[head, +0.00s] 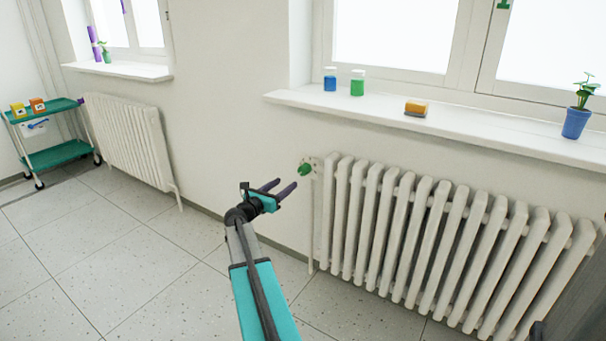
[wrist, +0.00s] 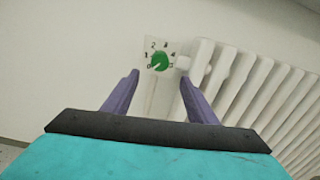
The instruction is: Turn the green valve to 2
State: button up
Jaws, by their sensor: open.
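The green valve (head: 304,169) is a round knob on the wall side of the white radiator (head: 375,218), at its upper left end. In the wrist view the green valve (wrist: 160,61) sits on a pale dial plate with numbers around it. A light mark on the knob seems to point to the lower left, near the 0. My gripper (head: 283,187) is open and empty, with purple fingers pointing towards the valve. In the wrist view my gripper (wrist: 158,77) has its fingertips left and right below the valve, apart from it.
A teal cart (head: 60,156) and another radiator (head: 128,140) stand left. The floor between is clear.

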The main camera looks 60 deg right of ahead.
aim_at(301, 172)
jog(key=shift+s+d+b, duration=0.2)
jog(key=shift+d+b, duration=1.1)
jog(key=shift+d, duration=5.6)
jog(key=c, duration=1.1)
